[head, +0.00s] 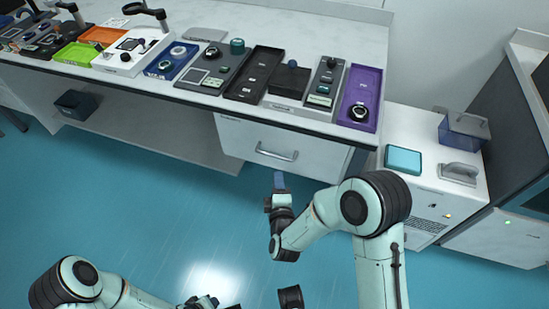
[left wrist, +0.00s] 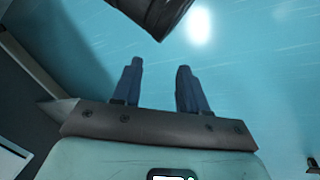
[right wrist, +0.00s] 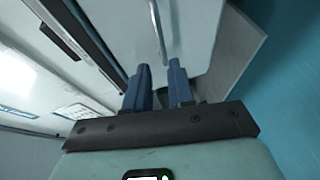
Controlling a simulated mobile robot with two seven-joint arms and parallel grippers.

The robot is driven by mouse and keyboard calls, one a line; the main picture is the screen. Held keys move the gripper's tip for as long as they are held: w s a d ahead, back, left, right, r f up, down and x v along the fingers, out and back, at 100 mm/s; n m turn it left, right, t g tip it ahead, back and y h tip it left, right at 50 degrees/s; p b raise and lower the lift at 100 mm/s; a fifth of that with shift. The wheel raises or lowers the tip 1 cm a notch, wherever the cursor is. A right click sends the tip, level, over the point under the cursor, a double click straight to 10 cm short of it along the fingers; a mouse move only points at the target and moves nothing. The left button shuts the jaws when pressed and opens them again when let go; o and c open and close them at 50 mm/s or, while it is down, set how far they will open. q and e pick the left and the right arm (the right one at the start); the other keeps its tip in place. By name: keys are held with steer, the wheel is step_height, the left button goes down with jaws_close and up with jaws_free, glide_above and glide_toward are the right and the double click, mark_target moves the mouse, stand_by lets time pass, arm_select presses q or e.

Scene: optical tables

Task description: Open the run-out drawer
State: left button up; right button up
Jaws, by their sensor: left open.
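The drawer (head: 260,138) is a white front under the bench top, with a silver bar handle (head: 277,155). It looks shut. In the right wrist view the handle (right wrist: 157,30) is ahead of the fingers, slightly left of the line between them. My right gripper (head: 279,180) is just below and in front of the handle, apart from it. Its blue fingers (right wrist: 158,88) stand apart with nothing between them. My left gripper (left wrist: 157,88) is open and empty over the floor; in the head view it is mostly cut off at the bottom edge.
The bench top holds a row of trays and devices, including a purple tray (head: 360,95) and a black tray (head: 254,75). A white cabinet (head: 430,190) at the right bears a teal box (head: 403,160). A dark bin (head: 76,104) sits on the lower shelf. The blue floor is clear.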

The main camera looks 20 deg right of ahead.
mark_target(275, 155)
arm_select(q)
steer(key=shift+y, duration=0.3)
steer(key=shift+a+f+b, duration=0.3)
steer(key=shift+f+b, duration=0.15)
steer(key=shift+f, duration=0.2)
steer(key=shift+a+f+b, duration=0.25)
steer(key=shift+f+b, duration=0.15)
steer(key=shift+f, duration=0.25)
steer(key=shift+a+f+b, duration=0.3)
steer(key=shift+f+b, duration=0.15)
steer(key=shift+f, duration=0.2)
arm_select(e)
steer(key=shift+x, duration=6.1)
steer(key=shift+f, duration=0.1)
steer(key=shift+s, duration=0.1)
jaws_close()
